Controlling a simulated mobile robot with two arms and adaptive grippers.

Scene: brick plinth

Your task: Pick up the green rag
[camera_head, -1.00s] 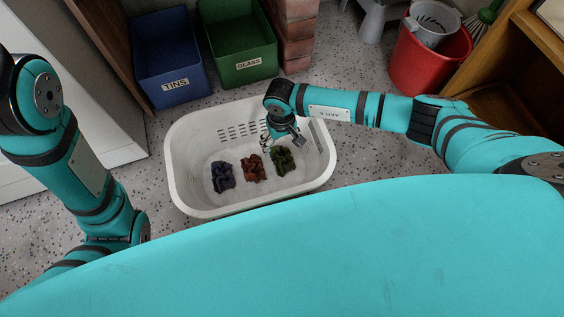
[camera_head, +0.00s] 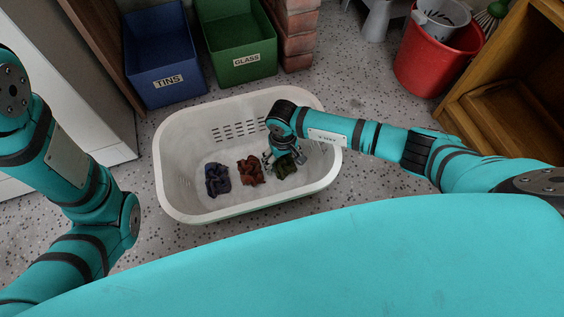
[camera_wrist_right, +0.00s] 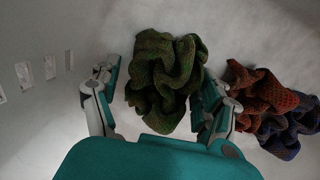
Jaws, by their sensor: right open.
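The green rag (camera_head: 286,167) lies crumpled on the floor of the white laundry basket (camera_head: 172,190), at the right end of a row of three rags. My right gripper (camera_head: 284,158) reaches down into the basket just over it and hides part of it. In the right wrist view the green rag (camera_wrist_right: 163,80) shows between the two open fingers of my right gripper (camera_wrist_right: 158,90). I cannot tell whether the fingers touch it. My left arm is at the left of the head view, but its gripper is out of the picture.
A red-brown rag (camera_head: 249,172) and a dark blue rag (camera_head: 217,180) lie left of the green one. Behind the basket stand a blue TINS bin (camera_head: 168,85), a green GLASS bin (camera_head: 240,62) and a brick plinth (camera_head: 298,35). A red bucket (camera_head: 432,62) stands at right.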

